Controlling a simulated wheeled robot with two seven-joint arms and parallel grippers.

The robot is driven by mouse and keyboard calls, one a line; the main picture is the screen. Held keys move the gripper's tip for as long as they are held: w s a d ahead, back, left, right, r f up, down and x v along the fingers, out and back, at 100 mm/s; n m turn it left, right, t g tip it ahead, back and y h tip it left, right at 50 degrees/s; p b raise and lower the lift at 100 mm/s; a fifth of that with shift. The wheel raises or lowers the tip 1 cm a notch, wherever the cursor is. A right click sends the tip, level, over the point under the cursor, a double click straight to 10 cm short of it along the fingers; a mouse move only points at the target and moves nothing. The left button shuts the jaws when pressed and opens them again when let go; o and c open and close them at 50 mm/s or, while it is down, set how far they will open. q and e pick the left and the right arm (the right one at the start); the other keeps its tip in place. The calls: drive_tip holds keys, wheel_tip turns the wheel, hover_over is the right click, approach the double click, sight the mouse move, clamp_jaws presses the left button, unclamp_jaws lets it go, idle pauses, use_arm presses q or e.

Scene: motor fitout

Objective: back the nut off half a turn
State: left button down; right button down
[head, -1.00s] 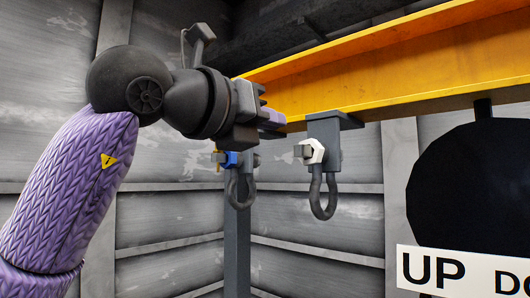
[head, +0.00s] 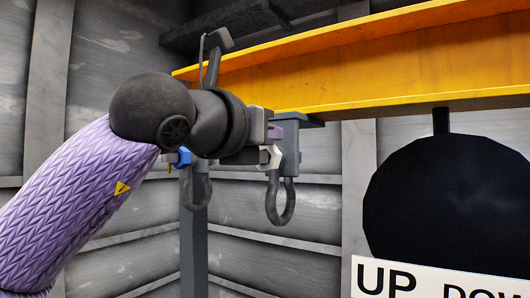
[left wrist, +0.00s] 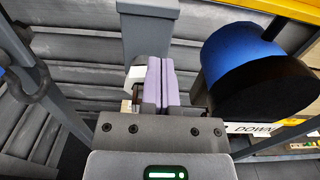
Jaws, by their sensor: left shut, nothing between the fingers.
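A white hex nut (head: 270,157) sits on the bolt of the nearer grey hanger bracket (head: 291,150), above its shackle (head: 280,200). My left gripper (head: 275,132) has its purple fingers shut with nothing between them, just above the nut in the head view. In the left wrist view the shut fingers (left wrist: 160,80) cover part of the white nut (left wrist: 134,78), which shows at their left. The nut is beside the fingers, not between them; I cannot tell whether they touch. My right gripper is not in view.
A yellow beam (head: 350,75) runs overhead. A second shackle (head: 196,190) with a blue nut (head: 183,157) hangs to the left, partly behind my arm. A large dark round body (head: 440,200) and an "UP DOWN" sign (head: 440,278) stand at the right.

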use_arm(q)
drive_tip(key=shift+w+a+f+b, duration=0.1)
drive_tip(key=shift+f+b, duration=0.25)
drive_tip(key=shift+b, duration=0.05)
idle(0.4)
drive_tip(key=shift+w+a+r, duration=0.1)
drive_tip(key=shift+a, duration=0.05)
drive_tip(key=shift+w+a+b, duration=0.35)
drive_tip(key=shift+w+a, duration=0.05)
drive_tip(key=shift+a, duration=0.15)
drive_tip(key=shift+w+a, duration=0.15)
drive_tip(key=shift+a, duration=0.1)
idle(0.4)
drive_tip(key=b+v, duration=0.3)
drive_tip(key=v, duration=0.3)
drive_tip(key=shift+r+b, duration=0.3)
drive_tip(key=shift+r, duration=0.05)
